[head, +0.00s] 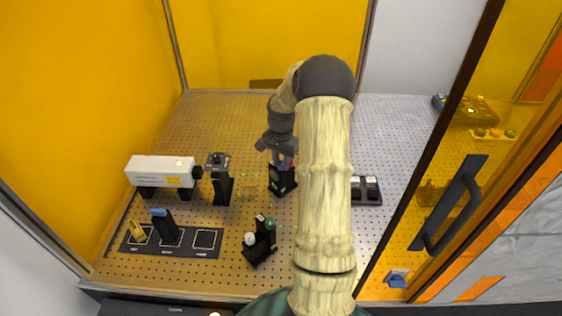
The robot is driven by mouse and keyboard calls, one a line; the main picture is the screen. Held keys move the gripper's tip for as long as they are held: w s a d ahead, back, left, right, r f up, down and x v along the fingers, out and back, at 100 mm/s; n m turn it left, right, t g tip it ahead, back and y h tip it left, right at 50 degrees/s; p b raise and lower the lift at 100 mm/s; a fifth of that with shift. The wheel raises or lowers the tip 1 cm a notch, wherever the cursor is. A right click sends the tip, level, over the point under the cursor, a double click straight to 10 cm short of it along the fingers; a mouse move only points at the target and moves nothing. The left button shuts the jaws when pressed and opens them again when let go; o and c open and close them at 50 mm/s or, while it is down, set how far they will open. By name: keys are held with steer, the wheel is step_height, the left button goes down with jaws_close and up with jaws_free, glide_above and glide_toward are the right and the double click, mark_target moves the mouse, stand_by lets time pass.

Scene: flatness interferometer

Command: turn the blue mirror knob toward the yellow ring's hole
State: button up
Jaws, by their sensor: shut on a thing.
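My gripper (281,157) points down over a black mount (281,181) with a green mark, near the middle of the perforated board. Its fingers are shut on a small bluish-purple part at the mount's top, which I take to be the blue mirror knob (284,161); the fingers hide most of it. A small yellow frame-like piece (249,188) stands just left of the mount. A yellow piece (137,231) stands in the left slot of a black tray. Which one is the yellow ring is too small to tell, and I cannot make out its hole.
A white box-shaped unit (160,170) and a black post (220,183) stand at left. A black tray (206,252) holds a blue-topped block (164,224). A mount with white and green knobs (261,240) stands in front. My arm hides part of the right side; a door frame (430,150) borders it.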

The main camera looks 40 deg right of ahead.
mark_target(281, 163)
steer(key=shift+r+n, duration=0.1)
steer(key=shift+n, duration=1.2)
steer(key=o, duration=1)
step_height(281, 163, up, 17)
steer(key=b, duration=0.3)
steer(key=shift+r+b, duration=0.2)
steer(key=shift+b, duration=0.2)
